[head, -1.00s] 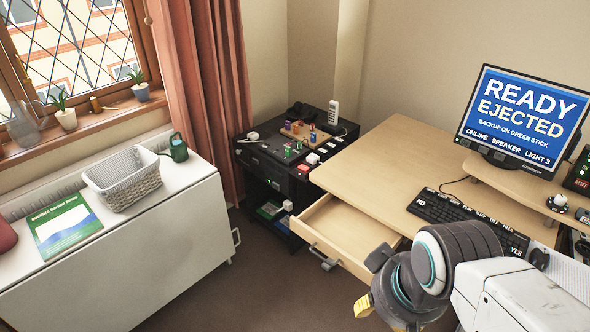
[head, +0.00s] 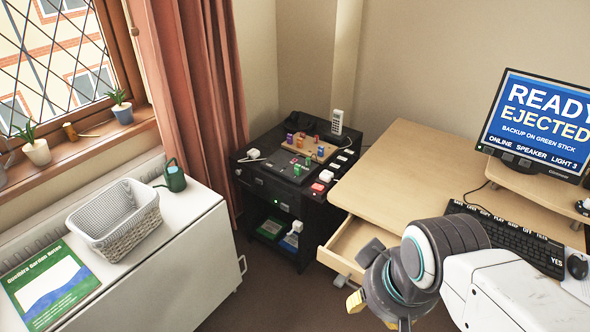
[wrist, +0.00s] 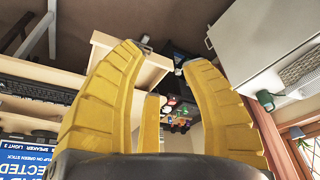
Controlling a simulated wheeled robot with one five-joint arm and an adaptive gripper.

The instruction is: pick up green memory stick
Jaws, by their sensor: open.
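A small green piece (head: 297,170), which looks like the green memory stick, stands at the front of the black cabinet's top (head: 262,143). It is too small to be sure, and another greenish piece is close behind it. Red, purple and orange pieces stand around a wooden board there. My gripper (head: 373,311) is low at the front right, well short of the cabinet and apart from it. In the wrist view its yellow fingers (wrist: 163,57) are spread with nothing held between them. The cabinet's small coloured pieces appear far off beyond them, too small to tell apart.
An open desk drawer (head: 348,240) juts out between my arm and the cabinet. The desk (head: 400,165) holds a keyboard (head: 510,235) and monitor (head: 540,120). A white side cabinet with a basket (head: 115,222) stands left. Some dark floor between is clear.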

